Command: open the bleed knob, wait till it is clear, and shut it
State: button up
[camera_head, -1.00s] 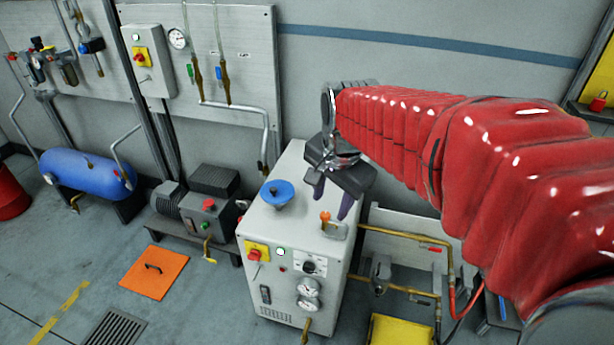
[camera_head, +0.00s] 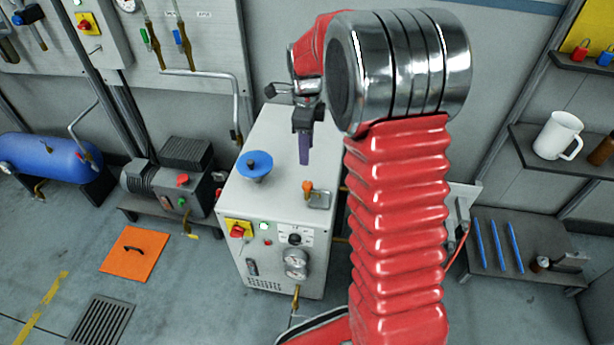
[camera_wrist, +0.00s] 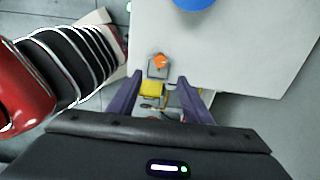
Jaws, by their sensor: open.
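An orange knob (camera_head: 307,187), which I take to be the bleed knob, stands on a small grey bracket at the right front edge of the light-grey cabinet's top (camera_head: 270,135). My gripper (camera_head: 304,162) hangs above the cabinet top, behind the knob and apart from it, with purple fingers pointing down. In the wrist view, my gripper (camera_wrist: 159,79) is open with nothing held. The orange knob (camera_wrist: 160,62) lies ahead of the gap between the fingertips. Whether it is turned open or shut, I cannot tell.
A blue dished part (camera_head: 254,165) stands on the cabinet top, left of the knob. The cabinet front carries a red switch (camera_head: 238,230) and gauges (camera_head: 296,262). A shelf with a white mug (camera_head: 558,135) is at right. An orange plate (camera_head: 135,250) lies on the floor.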

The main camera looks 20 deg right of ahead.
aim_at(307, 184)
jog(key=shift+d+f, duration=0.1)
jog(key=shift+d, duration=0.05)
notch_tip(307, 184, down, 14)
jog(key=shift+r, duration=0.15)
dwell(0.8)
jog(key=shift+c, duration=0.7)
jog(key=c, duration=0.9)
